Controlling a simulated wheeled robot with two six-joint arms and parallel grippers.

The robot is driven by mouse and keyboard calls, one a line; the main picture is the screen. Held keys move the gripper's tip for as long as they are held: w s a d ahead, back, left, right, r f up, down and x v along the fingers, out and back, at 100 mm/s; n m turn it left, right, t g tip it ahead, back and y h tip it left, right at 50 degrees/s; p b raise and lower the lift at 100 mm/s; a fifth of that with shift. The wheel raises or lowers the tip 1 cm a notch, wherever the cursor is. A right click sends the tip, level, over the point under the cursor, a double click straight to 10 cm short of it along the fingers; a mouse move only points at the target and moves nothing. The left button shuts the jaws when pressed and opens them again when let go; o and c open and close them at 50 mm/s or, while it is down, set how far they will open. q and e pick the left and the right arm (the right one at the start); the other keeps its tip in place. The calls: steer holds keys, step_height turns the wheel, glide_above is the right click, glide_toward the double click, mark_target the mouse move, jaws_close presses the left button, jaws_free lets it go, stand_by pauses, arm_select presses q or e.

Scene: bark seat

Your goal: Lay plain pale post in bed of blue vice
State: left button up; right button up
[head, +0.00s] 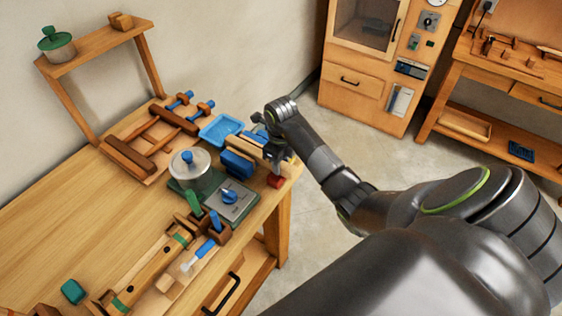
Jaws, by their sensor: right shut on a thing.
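The blue vice (237,163) stands near the right end of the wooden workbench. A pale post (246,147) shows at the vice, partly hidden by my right gripper. My right gripper (273,160) is over the bench's right end, close beside the vice, and is shut on the pale post. I cannot tell from this view whether the post rests in the vice's bed or is just above it. My left gripper is out of view.
A light blue tray (221,129) lies behind the vice. A glass jar (190,171) and a grey plate with a blue knob (231,200) stand in front of it. A red piece (276,182) is at the bench's right edge.

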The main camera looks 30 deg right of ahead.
steer(key=shift+f, duration=0.15)
steer(key=o, duration=1.1)
steer(key=shift+r+p, duration=0.65)
steer(key=shift+r, duration=0.1)
step_height(320, 180, up, 5)
steer(key=shift+b, duration=1)
step_height(320, 180, up, 7)
steer(key=p, duration=0.7)
steer(key=shift+p, duration=0.3)
steer(key=shift+f, duration=0.15)
